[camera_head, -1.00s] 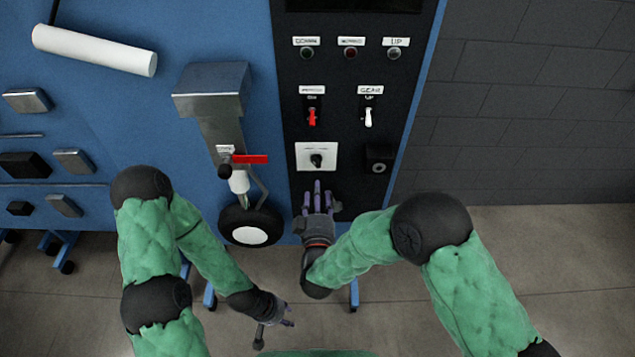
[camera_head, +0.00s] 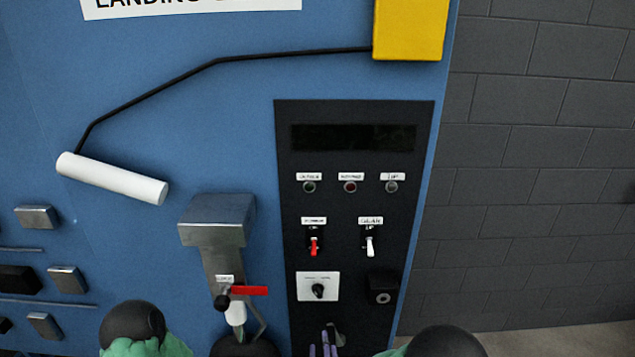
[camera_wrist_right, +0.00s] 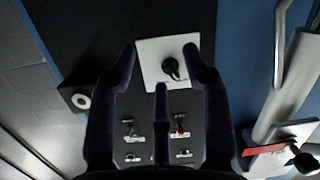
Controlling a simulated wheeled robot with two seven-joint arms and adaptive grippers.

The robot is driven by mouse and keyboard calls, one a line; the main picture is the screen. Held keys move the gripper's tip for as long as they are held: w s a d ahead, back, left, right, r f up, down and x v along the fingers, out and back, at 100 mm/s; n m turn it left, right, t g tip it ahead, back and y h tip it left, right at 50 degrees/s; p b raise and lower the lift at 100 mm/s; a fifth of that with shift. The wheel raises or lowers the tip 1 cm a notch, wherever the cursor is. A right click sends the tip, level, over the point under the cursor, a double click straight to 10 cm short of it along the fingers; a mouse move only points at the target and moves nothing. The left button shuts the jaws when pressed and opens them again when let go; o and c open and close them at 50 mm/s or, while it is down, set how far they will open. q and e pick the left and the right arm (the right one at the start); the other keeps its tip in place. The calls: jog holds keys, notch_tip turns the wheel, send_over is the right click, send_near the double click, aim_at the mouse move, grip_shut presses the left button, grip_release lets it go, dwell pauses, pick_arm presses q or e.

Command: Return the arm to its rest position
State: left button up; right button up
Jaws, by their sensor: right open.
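My right gripper (camera_head: 324,346) shows only its purple fingertips at the bottom edge of the head view, below the white plate with the black rotary knob (camera_head: 318,290). In the right wrist view my right gripper (camera_wrist_right: 160,62) is open, its fingers spread with nothing between them. The same knob (camera_wrist_right: 171,68) lies beyond the fingertips there; whether they touch the panel I cannot tell. Of my left arm only a dark joint and green sleeve show at the lower left; its gripper is out of view.
The black control panel (camera_head: 352,205) carries a red-handled switch (camera_head: 314,246), a white-handled switch (camera_head: 370,246) and a black socket box (camera_head: 382,287). Left of it, a metal landing gear leg (camera_head: 216,226) with a red lever (camera_head: 250,291) juts out. A grey block wall (camera_head: 530,190) stands to the right.

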jog(key=s+d+f+m+g+y+b, duration=0.1)
jog(key=s+d+f+m+g+b, duration=0.2)
jog(key=f, duration=0.8)
jog(key=s+d+f+m+g+b, duration=0.1)
jog(key=s+d+f+g, duration=0.25)
jog(key=f+g, duration=0.45)
jog(key=s+d+f+m+g+y+b, duration=0.1)
jog(key=s+f+m+g, duration=0.1)
jog(key=s+f, duration=0.3)
jog(key=s+f+m+g+y, duration=0.1)
jog(key=s+f+g, duration=0.1)
jog(key=s+f, duration=0.4)
jog(key=s, duration=0.4)
jog(key=shift+s+d+m+b, duration=0.3)
jog(key=shift+d+m+b, duration=0.05)
jog(key=shift+m+b, duration=0.05)
jog(key=shift+f, duration=0.1)
